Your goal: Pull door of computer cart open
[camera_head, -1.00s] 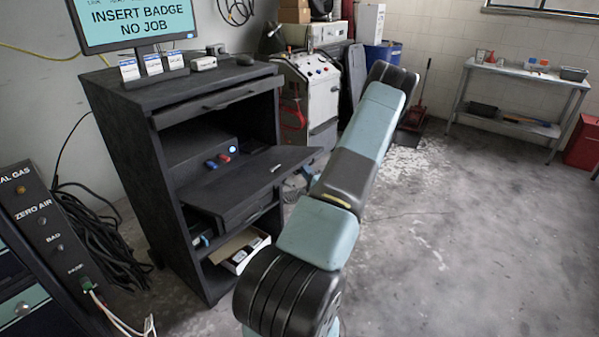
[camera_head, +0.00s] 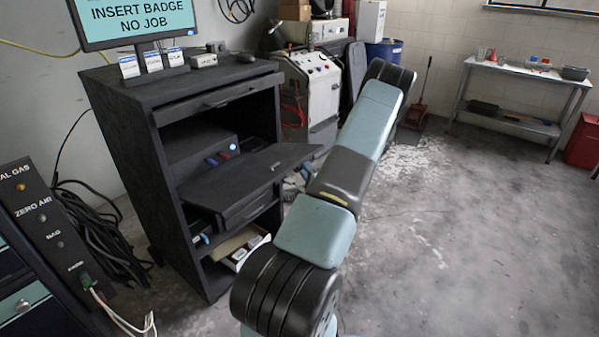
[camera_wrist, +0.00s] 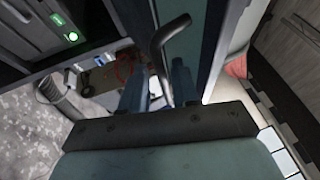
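The computer cart (camera_head: 130,150) is a dark cabinet at the left of the head view. My gripper (camera_wrist: 159,78) is in the wrist view, with two bluish fingers set apart. A dark bent bar (camera_wrist: 158,45) rises between the fingers; whether they touch it is unclear.
A monitor (camera_head: 125,22) stands on the cart. A white box (camera_head: 245,252) lies on its bottom shelf. A gas panel (camera_head: 48,232) stands at lower left. A wheeled white machine (camera_head: 315,90) is behind. The floor (camera_head: 460,240) at right is clear.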

